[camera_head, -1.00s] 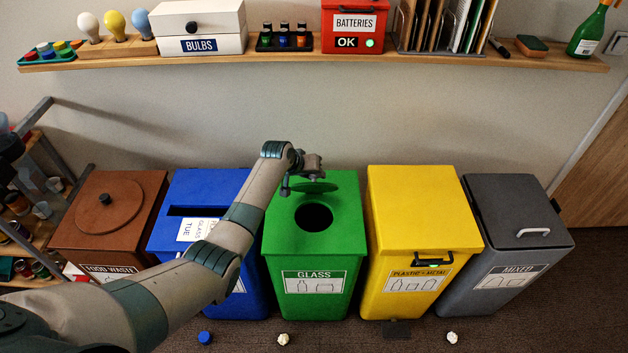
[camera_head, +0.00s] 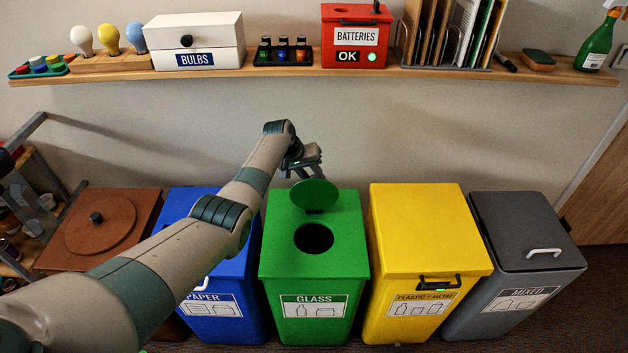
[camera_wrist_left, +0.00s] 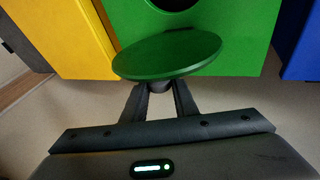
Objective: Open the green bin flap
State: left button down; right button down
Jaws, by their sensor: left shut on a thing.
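The green bin (camera_head: 341,258), labelled GLASS, stands in the middle of the row. Its round hole (camera_head: 314,238) is uncovered. The round green flap (camera_head: 314,196) stands tilted up behind the hole, its face toward the head camera. My left gripper (camera_head: 309,172) is behind and above the flap. In the left wrist view, the flap (camera_wrist_left: 168,55) lies across the fingertips, and the two fingers (camera_wrist_left: 158,90) close in on a small dark part at its back, mostly hidden by the disc. My right gripper is not in view.
The blue paper bin (camera_head: 222,270) stands left, partly behind my left arm. The yellow bin (camera_head: 418,230) stands close on the right, then the grey bin (camera_head: 520,225). A brown bin (camera_head: 130,250) is far left. A wall shelf (camera_head: 290,73) with boxes runs above my arm.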

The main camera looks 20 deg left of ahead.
pick_arm(q)
jog(key=shift+w+a+f, duration=0.1)
jog(key=shift+w+f, duration=0.1)
jog(key=shift+w, duration=0.2)
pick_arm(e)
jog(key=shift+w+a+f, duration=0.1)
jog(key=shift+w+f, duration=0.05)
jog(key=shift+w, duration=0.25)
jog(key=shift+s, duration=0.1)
pick_arm(q)
jog(key=c, duration=1.4)
grip_release()
jog(key=shift+f, duration=0.1)
jog(key=shift+c, duration=0.2)
jog(key=shift+r, duration=0.25)
jog(key=b+v, duration=0.1)
jog(key=v, duration=1.6)
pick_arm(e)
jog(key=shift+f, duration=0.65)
pick_arm(q)
jog(key=shift+a+f, duration=0.1)
